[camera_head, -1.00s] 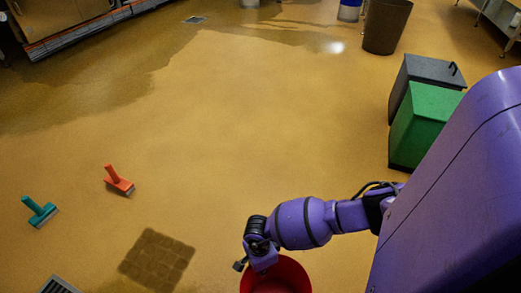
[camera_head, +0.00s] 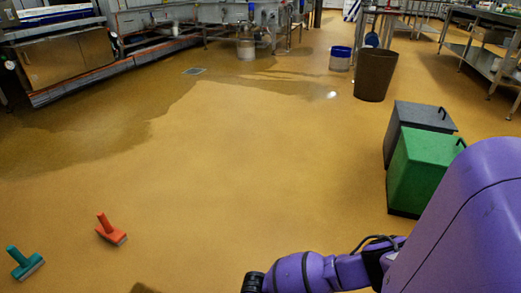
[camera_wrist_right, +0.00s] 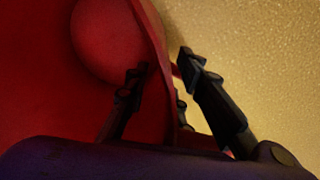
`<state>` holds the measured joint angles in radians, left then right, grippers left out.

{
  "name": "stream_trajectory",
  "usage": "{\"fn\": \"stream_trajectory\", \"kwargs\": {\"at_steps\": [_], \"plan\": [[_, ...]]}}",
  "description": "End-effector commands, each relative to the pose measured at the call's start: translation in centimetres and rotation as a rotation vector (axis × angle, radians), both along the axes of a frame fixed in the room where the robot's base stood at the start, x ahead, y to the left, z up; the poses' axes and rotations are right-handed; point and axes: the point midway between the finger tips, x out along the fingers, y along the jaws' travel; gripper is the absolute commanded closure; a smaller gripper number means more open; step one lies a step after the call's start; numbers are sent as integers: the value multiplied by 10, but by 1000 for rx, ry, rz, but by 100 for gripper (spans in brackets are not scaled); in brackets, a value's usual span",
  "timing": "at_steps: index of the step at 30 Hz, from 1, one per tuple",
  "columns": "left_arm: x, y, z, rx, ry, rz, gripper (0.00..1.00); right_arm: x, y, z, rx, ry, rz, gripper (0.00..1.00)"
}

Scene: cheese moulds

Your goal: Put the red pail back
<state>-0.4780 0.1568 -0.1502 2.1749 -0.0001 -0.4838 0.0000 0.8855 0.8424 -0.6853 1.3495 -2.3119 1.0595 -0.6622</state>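The red pail (camera_wrist_right: 85,100) fills the left of the right wrist view, seen from above into its inside, with its round bottom (camera_wrist_right: 110,38) at the upper left. My right gripper (camera_wrist_right: 160,66) has one finger inside the pail and one outside, with the pail's wall between them. In the head view only my purple right arm shows at the lower right. Its gripper and the pail are below the picture edge. My left gripper is not in view.
Green (camera_head: 421,170) and dark grey (camera_head: 417,124) bins stand at the right. A brown bin (camera_head: 376,76) and a blue-and-white bucket (camera_head: 340,60) are farther back. Orange (camera_head: 111,232) and teal (camera_head: 26,264) floor tools lie at the lower left. The middle floor is clear, partly wet.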

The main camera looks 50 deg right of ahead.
Motion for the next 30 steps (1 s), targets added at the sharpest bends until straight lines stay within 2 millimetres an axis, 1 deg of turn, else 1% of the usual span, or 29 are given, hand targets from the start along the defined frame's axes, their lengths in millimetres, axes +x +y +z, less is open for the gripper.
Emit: {"fn": "stream_trajectory", "kwargs": {"at_steps": [5, 9, 12, 16, 18, 21, 30], "plan": [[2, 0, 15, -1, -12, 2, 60, 4, -2, 30, -1, -5, 2, 77], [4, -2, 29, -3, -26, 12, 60, 8, -3, 63, 0, -6, 2, 77], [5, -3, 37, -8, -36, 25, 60, 11, -4, 84, -1, -6, 1, 77], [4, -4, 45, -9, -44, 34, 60, 12, -5, 104, -1, -4, 1, 77], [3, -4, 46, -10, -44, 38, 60, 13, -5, 112, 0, -3, 1, 77], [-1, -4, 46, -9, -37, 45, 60, 13, -5, 118, 0, -2, 0, 77], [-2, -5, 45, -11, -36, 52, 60, 13, -5, 119, 0, 0, 0, 77]]}}
